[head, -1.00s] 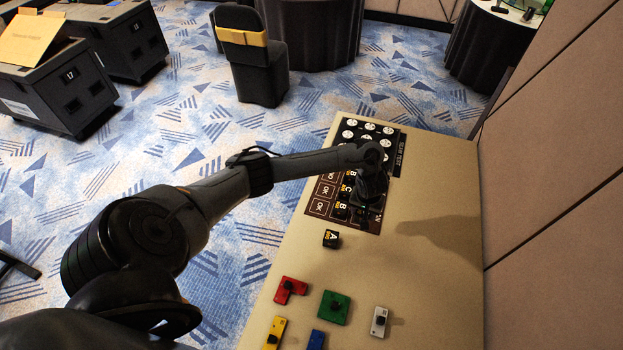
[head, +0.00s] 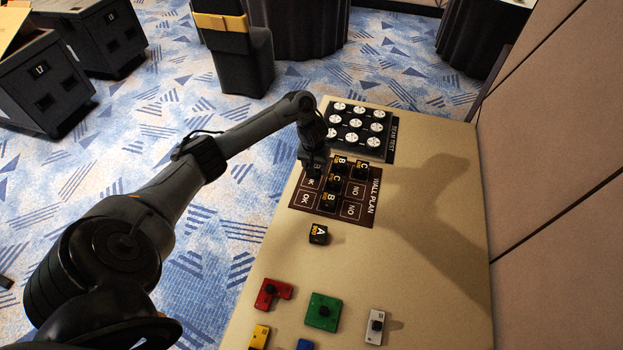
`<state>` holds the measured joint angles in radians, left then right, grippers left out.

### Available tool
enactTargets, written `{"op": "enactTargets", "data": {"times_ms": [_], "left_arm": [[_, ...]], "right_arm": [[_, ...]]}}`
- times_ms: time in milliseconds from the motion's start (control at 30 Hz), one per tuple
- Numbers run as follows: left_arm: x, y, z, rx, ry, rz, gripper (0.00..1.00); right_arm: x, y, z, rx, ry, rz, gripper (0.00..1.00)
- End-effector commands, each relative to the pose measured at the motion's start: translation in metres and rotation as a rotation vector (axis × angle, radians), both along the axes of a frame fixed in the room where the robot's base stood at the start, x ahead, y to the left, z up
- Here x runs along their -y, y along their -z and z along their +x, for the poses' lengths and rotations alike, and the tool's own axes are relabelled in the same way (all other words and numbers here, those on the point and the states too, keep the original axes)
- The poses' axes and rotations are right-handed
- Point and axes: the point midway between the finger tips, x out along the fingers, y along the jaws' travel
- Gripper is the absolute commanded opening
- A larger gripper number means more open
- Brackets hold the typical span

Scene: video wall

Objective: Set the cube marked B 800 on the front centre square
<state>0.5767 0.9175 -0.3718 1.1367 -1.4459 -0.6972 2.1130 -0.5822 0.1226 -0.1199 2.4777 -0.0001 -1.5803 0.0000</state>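The dark wall plan board (head: 350,211) lies on the table, with squares printed OK and NO. Black cubes with white letters and small orange marks stand on it: a B cube (head: 341,162), a C cube (head: 361,169), another C cube (head: 336,182) and a B cube (head: 328,202). An A cube (head: 318,234) stands on the bare table, off the board. The numbers are too small to read. My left gripper (head: 314,174) points down at the board's left side, beside the cubes. Its fingers are dark and partly hidden, and I cannot tell whether they hold anything. My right gripper is out of view.
A black panel with white discs (head: 359,127) lies beyond the board. Red (head: 270,294), green (head: 323,311), grey (head: 376,326), yellow (head: 259,338) and blue (head: 305,344) pieces lie nearer. The table's right part (head: 440,250) is clear, beside a beige wall.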

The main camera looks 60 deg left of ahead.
Motion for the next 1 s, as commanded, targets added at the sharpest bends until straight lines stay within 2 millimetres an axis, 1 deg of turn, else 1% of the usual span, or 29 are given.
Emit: {"op": "enactTargets", "data": {"times_ms": [33, 133, 267, 333, 600, 1000], "left_arm": [[-0.006, 0.005, -0.001, -0.001, -0.001, 0.001, 0.24], [-0.012, 0.007, -0.002, 0.000, -0.001, 0.000, 0.24], [-0.014, 0.009, -0.003, 0.001, 0.000, -0.001, 0.24], [-0.014, 0.014, -0.003, 0.000, 0.000, -0.001, 0.24], [-0.014, 0.046, -0.004, -0.001, -0.001, -0.001, 0.24], [-0.014, 0.049, -0.003, -0.001, 0.001, -0.001, 0.24]], "right_arm": [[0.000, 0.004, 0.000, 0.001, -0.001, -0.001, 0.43], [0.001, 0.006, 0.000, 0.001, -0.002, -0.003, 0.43], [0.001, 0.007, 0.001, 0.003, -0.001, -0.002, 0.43], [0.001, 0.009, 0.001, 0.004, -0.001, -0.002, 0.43], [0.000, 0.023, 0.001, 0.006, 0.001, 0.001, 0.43], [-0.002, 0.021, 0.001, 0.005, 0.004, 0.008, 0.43]]}}
